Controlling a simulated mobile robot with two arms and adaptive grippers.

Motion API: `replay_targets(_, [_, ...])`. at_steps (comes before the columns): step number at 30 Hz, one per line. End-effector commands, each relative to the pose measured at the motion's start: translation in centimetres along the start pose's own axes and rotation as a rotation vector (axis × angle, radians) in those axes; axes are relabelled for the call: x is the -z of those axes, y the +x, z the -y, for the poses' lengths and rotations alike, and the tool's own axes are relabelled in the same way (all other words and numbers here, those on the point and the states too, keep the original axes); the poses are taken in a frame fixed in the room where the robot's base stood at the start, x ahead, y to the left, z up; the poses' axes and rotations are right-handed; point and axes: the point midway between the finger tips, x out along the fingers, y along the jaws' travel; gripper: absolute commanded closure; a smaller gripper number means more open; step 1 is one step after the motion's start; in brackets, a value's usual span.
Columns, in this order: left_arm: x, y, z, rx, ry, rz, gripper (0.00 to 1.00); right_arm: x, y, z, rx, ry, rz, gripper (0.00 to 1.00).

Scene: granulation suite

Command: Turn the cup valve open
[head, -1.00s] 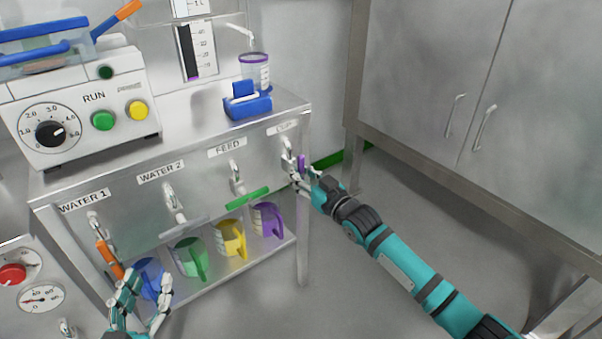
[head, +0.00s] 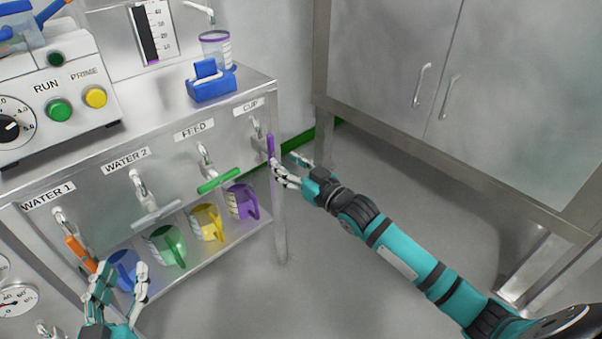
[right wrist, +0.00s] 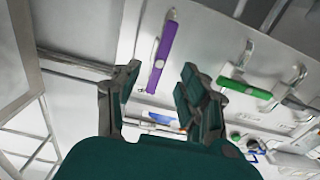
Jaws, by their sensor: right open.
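The cup valve's purple handle (head: 271,146) stands upright below the CUP label (head: 247,106), at the right end of the bench front. In the right wrist view the purple handle (right wrist: 163,57) lies ahead of the gap between my fingers. My right gripper (head: 289,168) is open, just right of the handle's lower end. In the right wrist view its two fingers (right wrist: 160,82) are spread with nothing between them. Whether a finger touches the handle cannot be told.
Green feed handle (head: 219,181), grey water 2 handle (head: 157,214) and orange water 1 handle (head: 80,253) line the panel. Purple (head: 241,201), yellow (head: 206,223), green (head: 166,245) and blue (head: 123,268) jugs stand below. A steel cabinet (head: 390,60) is at right; floor between is clear.

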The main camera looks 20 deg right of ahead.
Motion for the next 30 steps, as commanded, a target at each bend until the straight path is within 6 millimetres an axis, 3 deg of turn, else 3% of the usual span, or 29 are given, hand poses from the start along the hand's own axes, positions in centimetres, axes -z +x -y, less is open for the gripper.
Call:
replay_targets(3, [0.0,0.0,0.0,0.0,0.0,0.0,0.6,-0.1,-2.6,0.0,0.0,-0.001,0.003,0.58])
replay_targets(9, [0.0,0.0,0.0,0.0,0.0,0.0,0.6,-0.1,-5.1,0.1,0.001,0.0,0.002,0.58])
replay_targets(26, [0.1,0.0,0.0,0.0,0.0,-0.001,0.6,0.0,-5.7,0.0,0.0,0.0,0.001,0.58])
replay_targets(30, [0.0,0.0,0.0,0.0,0.0,0.0,0.6,-0.3,-6.1,1.6,0.011,0.006,0.001,0.58])
